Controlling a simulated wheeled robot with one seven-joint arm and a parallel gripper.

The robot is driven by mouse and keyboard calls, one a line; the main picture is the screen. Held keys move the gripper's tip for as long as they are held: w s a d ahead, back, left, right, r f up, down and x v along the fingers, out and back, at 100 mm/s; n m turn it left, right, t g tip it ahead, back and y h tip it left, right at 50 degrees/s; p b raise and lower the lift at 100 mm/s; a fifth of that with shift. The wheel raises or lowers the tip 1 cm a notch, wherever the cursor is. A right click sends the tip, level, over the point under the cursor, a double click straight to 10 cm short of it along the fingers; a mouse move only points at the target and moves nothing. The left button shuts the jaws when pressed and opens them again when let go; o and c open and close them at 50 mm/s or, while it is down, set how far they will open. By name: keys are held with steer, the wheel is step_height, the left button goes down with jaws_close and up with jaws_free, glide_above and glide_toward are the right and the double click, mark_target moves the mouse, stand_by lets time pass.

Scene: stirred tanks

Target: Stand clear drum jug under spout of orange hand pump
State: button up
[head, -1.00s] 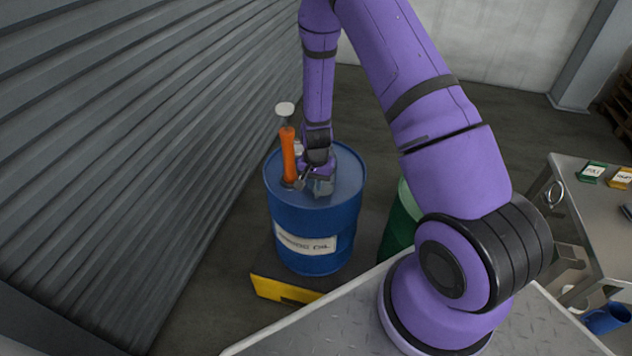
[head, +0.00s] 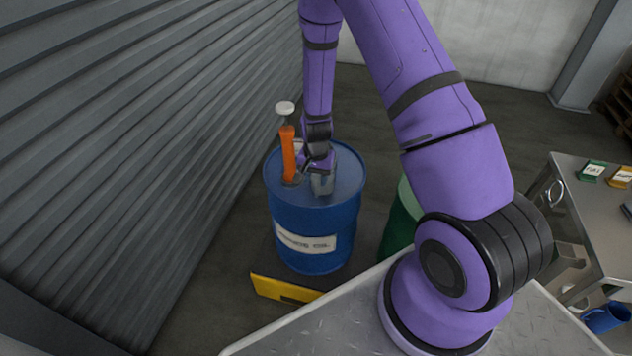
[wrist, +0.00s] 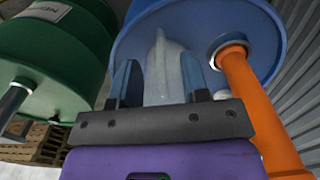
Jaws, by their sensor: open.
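The orange hand pump (head: 289,155) stands upright on the lid of a blue drum (head: 315,225), at the lid's left side. It also shows at the right of the wrist view (wrist: 252,98). The clear jug (head: 322,187) stands on the lid just right of the pump, partly hidden by my gripper (head: 319,172). In the wrist view the pale, see-through jug (wrist: 168,72) is between my two blue fingers (wrist: 160,82), which look open with a gap beside it. The pump's spout is hidden, so I cannot tell whether the jug is directly under it.
A green drum (head: 400,220) stands right of the blue one. The blue drum is on a yellow-edged base (head: 285,290). A ribbed grey wall (head: 150,150) is close on the left. A metal table (head: 570,215) is at the right, with a blue jug (head: 607,317) below it.

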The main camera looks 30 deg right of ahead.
step_height(320, 180, up, 9)
steer(key=shift+f, duration=0.2)
steer(key=shift+r, duration=0.1)
stand_by(0.5)
steer(key=s+a+r+n+t, duration=0.15)
steer(key=s+r, duration=0.25)
steer(key=r, duration=0.9)
steer(key=s+a+r+n+t, duration=0.1)
steer(key=s+r+n, duration=0.2)
steer(key=r, duration=1)
steer(key=s+r+n+t, duration=0.1)
steer(key=s+r+n, duration=0.1)
steer(key=s+r, duration=0.4)
steer(key=s+a+r+n+t, duration=0.1)
steer(key=s+r, duration=0.5)
steer(key=s, duration=0.8)
steer(key=shift+r+n+t, duration=0.15)
steer(key=shift+n+t, duration=0.3)
steer(key=shift+n, duration=0.3)
